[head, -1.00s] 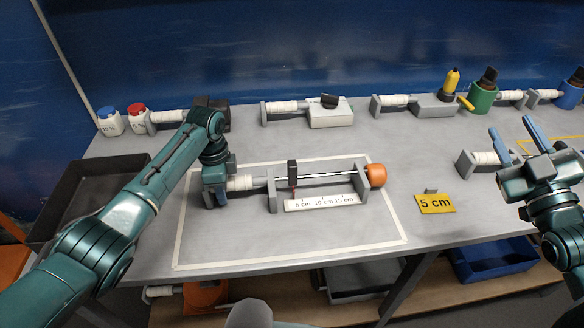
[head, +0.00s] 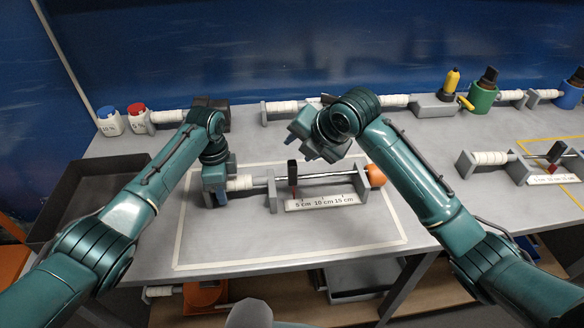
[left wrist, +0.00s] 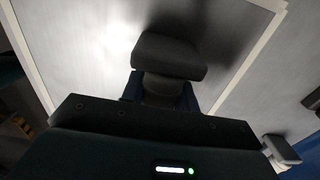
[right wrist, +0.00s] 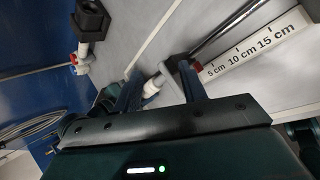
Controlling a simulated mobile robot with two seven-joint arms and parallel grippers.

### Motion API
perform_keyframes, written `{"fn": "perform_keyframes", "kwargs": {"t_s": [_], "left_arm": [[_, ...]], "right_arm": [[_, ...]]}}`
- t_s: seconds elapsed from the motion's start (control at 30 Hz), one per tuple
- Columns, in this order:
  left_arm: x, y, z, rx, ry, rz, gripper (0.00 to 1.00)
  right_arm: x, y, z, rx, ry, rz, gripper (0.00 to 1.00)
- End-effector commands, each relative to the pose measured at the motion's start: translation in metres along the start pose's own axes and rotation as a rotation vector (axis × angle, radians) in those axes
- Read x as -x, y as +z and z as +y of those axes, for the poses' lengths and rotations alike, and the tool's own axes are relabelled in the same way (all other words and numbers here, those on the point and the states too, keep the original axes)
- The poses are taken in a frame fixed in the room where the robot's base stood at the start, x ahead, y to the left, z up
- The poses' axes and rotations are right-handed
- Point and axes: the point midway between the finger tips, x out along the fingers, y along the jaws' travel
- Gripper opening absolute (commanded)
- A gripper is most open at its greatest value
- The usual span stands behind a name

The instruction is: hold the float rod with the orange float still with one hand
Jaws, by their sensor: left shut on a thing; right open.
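The float rod (head: 325,177) lies level in a grey two-post stand (head: 362,184). Its orange float (head: 376,175) is at the right end and its white wrapped grip (head: 240,182) at the left. A black slider (head: 292,172) with a red tip stands on the rod near the left post, above a white ruler (head: 320,202) marked 5, 10 and 15 cm. My left gripper (head: 216,196) is shut on the rod's left end; the left wrist view shows a grey end block (left wrist: 168,55) between its fingers. My right gripper (head: 318,152) is open and empty, above and behind the rod.
A black tray (head: 70,205) is at the left. Two white bottles with blue (head: 108,112) and red (head: 137,107) caps stand behind it. Other wrapped rods line the back, with a yellow bottle (head: 452,80) and a green container (head: 482,97). My right arm crosses the table's right half.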

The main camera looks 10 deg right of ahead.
Motion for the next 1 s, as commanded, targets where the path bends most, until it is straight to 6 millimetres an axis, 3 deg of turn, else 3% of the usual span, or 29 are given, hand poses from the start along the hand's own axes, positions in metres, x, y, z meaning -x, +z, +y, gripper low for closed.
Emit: {"fn": "perform_keyframes", "kwargs": {"t_s": [0.03,0.2,0.47,1.0], "left_arm": [[0.000,0.000,0.000,0.001,-0.001,0.000,0.00],[0.000,0.000,0.000,0.001,-0.001,0.000,0.00],[0.000,0.000,0.000,0.000,-0.001,0.000,0.00],[0.001,0.000,0.000,0.000,-0.001,0.001,0.00]], "right_arm": [[0.003,-0.006,0.011,0.132,-0.063,0.015,0.42],[0.014,-0.018,0.019,0.473,-0.260,0.062,0.42],[0.019,-0.021,0.017,0.654,-0.384,0.096,0.42],[-0.068,-0.018,-0.018,0.653,-0.383,0.097,0.42]]}}
